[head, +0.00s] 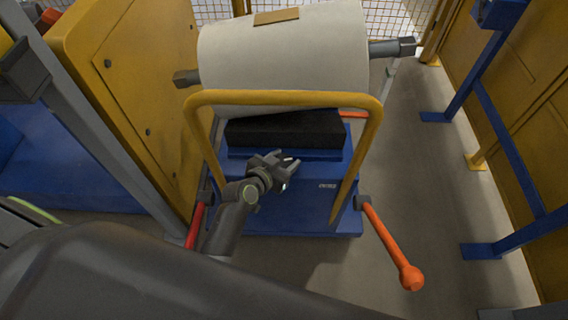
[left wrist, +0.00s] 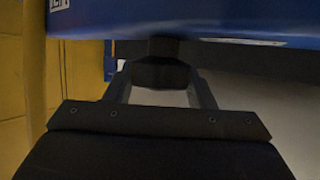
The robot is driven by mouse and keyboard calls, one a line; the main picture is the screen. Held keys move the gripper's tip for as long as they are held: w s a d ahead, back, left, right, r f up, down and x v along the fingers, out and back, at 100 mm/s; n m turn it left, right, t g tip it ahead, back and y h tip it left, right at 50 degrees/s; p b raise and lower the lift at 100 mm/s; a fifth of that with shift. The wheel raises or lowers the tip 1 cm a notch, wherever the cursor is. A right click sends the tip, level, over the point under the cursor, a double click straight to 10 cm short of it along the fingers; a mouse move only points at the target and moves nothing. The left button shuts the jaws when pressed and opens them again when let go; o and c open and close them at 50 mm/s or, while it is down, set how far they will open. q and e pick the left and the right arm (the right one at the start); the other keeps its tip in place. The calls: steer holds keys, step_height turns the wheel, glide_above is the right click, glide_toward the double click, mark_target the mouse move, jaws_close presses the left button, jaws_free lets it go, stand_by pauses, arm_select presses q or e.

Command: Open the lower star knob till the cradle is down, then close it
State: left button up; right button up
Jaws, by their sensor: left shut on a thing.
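My left gripper (head: 284,166) is in front of the blue lift cart (head: 310,205). In the left wrist view a dark knob (left wrist: 160,72) sits between its two fingers, below a blue body, and the jaws are shut on it. The knob's star shape cannot be made out, and in the head view the gripper hides it. The black-topped cradle (head: 285,130) is under the large white roll (head: 285,55). I cannot tell whether they touch. My right gripper is not in view.
A yellow hoop handle (head: 285,97) arches over the cart's front. An orange lever (head: 392,245) sticks out at the front right, and a red one (head: 195,226) is at the left. A yellow machine panel (head: 130,85) stands close on the left. Grey floor is clear to the right.

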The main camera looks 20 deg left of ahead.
arm_select(q)
steer(key=shift+w+a+f+m+h+b, duration=0.1)
steer(key=shift+f+m+h+b, duration=0.25)
steer(key=shift+b, duration=0.2)
steer(key=shift+r+m+h+b, duration=0.1)
steer(key=shift+m+h+b, duration=0.25)
steer(key=shift+r+m+g+h+b, duration=0.25)
steer(key=shift+m+g+h+b, duration=0.25)
steer(key=shift+m+h+b, duration=0.15)
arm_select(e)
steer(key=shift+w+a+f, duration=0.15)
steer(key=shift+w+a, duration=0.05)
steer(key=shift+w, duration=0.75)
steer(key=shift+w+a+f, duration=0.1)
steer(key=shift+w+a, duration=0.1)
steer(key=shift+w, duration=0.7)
arm_select(q)
steer(key=o, duration=1)
